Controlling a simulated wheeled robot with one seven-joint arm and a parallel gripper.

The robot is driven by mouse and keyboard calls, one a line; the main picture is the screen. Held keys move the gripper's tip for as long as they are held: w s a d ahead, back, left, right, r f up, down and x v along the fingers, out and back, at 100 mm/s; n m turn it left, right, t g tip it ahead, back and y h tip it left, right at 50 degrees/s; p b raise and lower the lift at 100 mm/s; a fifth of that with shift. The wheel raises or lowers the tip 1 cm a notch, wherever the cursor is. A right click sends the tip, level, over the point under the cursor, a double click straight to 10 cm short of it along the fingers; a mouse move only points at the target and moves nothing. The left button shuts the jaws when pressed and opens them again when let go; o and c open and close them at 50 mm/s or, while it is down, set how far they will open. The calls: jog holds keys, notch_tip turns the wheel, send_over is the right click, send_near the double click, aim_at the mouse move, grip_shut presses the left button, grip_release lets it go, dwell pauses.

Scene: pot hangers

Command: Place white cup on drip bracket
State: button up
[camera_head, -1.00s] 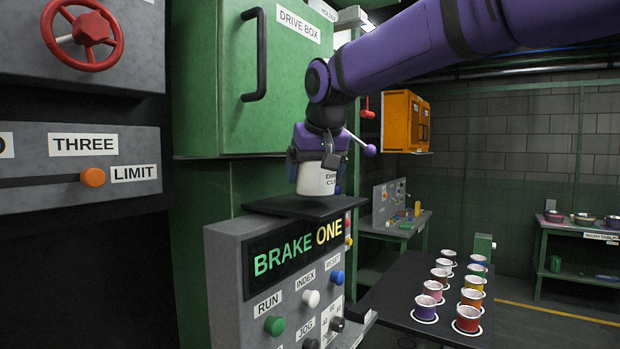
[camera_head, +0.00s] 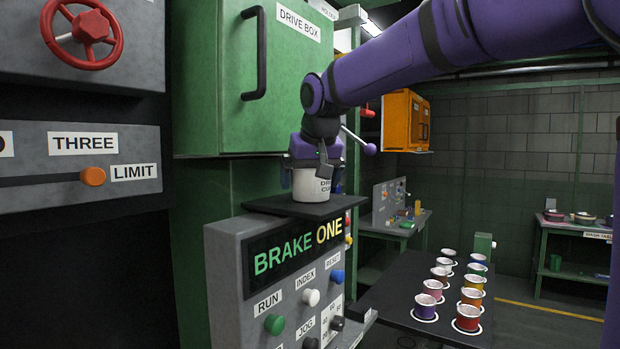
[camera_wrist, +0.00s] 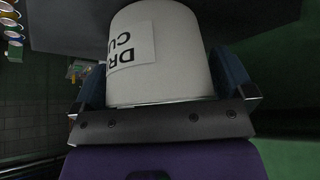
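The white cup (camera_head: 310,187), with a dark-lettered label, stands upright on a flat black plate (camera_head: 290,208) atop the grey BRAKE ONE panel. This plate appears to be the drip bracket. My gripper (camera_head: 312,178) is right above the cup, with its blue fingers on either side of it. In the wrist view the cup (camera_wrist: 180,60) sits between the fingers (camera_wrist: 162,65), which look spread slightly wider than the cup. Contact on the far sides is hard to see.
A green DRIVE BOX cabinet (camera_head: 220,90) stands close behind and above the plate. The BRAKE ONE panel (camera_head: 230,280) has several knobs below. A black table (camera_head: 390,290) with several coloured cups is at right. An orange box (camera_head: 405,120) hangs farther back.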

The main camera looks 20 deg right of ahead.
jog(key=v, duration=1.2)
jog(key=shift+r, duration=0.2)
jog(key=s+d+f, duration=0.3)
jog(key=s+f, duration=0.9)
jog(key=s+d+f, duration=0.4)
jog(key=s+f, duration=0.8)
jog(key=shift+s+d+g, duration=0.2)
jog(key=shift+s+g, duration=0.15)
jog(key=shift+g, duration=0.05)
jog(key=shift+f, duration=0.15)
jog(key=shift+c, duration=0.2)
